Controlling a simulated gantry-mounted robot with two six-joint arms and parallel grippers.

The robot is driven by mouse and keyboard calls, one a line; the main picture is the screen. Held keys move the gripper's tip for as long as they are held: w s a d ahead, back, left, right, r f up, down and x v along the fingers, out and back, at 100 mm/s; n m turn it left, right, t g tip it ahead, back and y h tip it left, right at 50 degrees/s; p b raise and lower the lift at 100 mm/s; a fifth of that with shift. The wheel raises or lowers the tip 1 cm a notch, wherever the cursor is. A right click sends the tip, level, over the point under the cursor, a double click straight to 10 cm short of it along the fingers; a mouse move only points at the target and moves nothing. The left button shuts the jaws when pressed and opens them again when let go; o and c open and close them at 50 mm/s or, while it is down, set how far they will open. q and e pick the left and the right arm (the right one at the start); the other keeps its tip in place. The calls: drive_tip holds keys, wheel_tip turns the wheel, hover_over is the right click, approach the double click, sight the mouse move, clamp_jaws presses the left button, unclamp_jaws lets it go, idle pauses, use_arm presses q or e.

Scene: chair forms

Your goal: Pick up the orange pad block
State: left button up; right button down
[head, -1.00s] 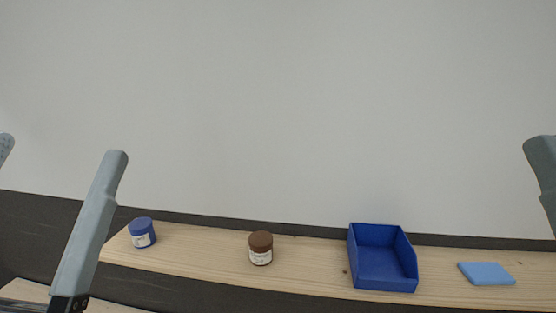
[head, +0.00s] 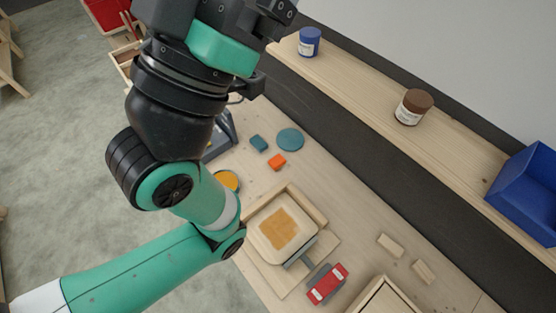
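A small orange block (head: 277,162) lies on the wooden table (head: 330,185) in the head view, just right of my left arm. It lies apart from a teal block (head: 259,143) and a flat teal disc (head: 290,139). My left arm crosses the left half of the view and bends up to the top edge. The fingers of my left gripper are not visible. My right arm and gripper are out of view.
A chair-seat form (head: 301,238) with an orange-tan patch sits in front of the block. Nearby are a yellow disc (head: 228,181), a red clamp-like part (head: 327,284) and two small wood blocks (head: 390,245). A shelf behind holds jars and a blue bin (head: 530,190).

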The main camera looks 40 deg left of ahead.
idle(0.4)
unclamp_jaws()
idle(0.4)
